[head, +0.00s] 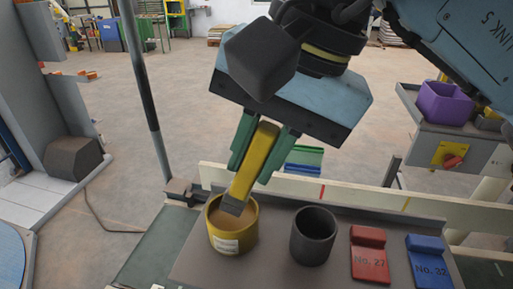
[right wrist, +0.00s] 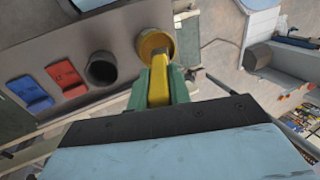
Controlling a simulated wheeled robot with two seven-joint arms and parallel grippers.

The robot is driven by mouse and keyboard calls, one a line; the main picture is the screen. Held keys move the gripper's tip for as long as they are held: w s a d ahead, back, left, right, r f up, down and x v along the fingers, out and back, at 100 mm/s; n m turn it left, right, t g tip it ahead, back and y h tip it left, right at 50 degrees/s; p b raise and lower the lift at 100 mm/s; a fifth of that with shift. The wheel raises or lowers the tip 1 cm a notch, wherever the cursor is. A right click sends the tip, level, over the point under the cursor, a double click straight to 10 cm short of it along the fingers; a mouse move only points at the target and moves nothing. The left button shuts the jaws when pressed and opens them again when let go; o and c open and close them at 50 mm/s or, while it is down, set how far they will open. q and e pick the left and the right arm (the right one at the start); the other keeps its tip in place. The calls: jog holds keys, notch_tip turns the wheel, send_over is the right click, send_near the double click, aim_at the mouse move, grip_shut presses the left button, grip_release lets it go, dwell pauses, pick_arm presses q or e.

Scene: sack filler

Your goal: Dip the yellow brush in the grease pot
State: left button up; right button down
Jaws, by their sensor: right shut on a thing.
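My right gripper (head: 262,152) is shut on the yellow brush (head: 258,155), its green fingers on either side of the handle. The brush slants down to the left, and its grey tip is at the mouth of the yellow grease pot (head: 233,242), over the tan grease. Whether the tip touches the grease I cannot tell. In the right wrist view the brush (right wrist: 160,82) points at the grease pot (right wrist: 150,42), with its tip hidden at the pot's rim. My left gripper is not in view.
A dark empty cup (head: 313,238) stands right of the pot on the grey tray (head: 282,268). A red block marked No. 27 (head: 370,258) and a blue block marked No. 32 (head: 430,262) lie further right. A pale rail (head: 340,195) runs behind them.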

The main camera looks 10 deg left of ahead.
jog(key=shift+f+b, duration=0.65)
jog(key=shift+b, duration=0.15)
dwell(2.0)
jog(key=shift+r+p, duration=2.25)
jog(key=shift+r, duration=1.35)
